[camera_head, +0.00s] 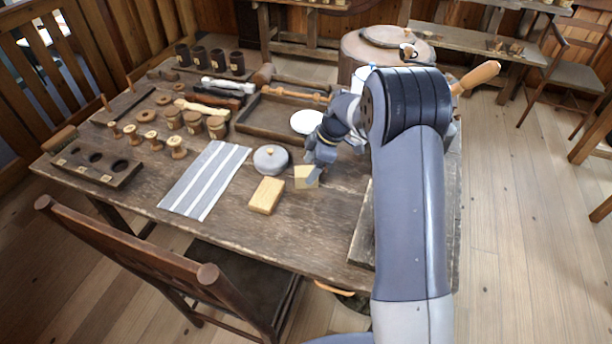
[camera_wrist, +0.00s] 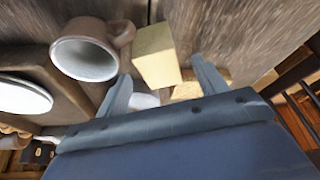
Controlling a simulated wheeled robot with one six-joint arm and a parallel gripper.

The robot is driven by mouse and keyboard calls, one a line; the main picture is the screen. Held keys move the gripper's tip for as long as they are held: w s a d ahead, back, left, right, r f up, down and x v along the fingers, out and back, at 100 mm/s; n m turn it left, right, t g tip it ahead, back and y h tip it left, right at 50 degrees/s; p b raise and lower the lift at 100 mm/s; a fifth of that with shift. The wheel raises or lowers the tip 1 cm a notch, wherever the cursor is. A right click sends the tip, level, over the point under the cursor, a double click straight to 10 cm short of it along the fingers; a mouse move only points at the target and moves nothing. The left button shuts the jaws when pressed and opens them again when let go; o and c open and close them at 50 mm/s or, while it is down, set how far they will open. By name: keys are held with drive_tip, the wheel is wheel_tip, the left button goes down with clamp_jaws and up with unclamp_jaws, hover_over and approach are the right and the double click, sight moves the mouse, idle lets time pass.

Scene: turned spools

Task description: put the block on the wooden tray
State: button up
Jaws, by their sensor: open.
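A pale yellow block (camera_head: 304,178) stands on the table, partly hidden by my gripper. In the wrist view the block (camera_wrist: 157,55) is ahead of and between the spread fingers, and no grip on it shows. My gripper (camera_head: 316,170) is open, low over the table beside the block; its fingers (camera_wrist: 162,80) show in the wrist view. A second light wooden block (camera_head: 266,195) lies flat to the left and nearer. A dark wooden tray (camera_head: 250,128) with a raised rim lies farther back on the table.
A white disc (camera_head: 307,122) is at the tray's right end. A brown mug (camera_wrist: 86,55) is close to the block. Spools and jars fill the left; a chair (camera_head: 150,260) stands in front.

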sight(307, 171)
drive_tip(key=x, duration=0.3)
drive_tip(key=shift+a+f, duration=0.15)
drive_tip(key=c, duration=1.2)
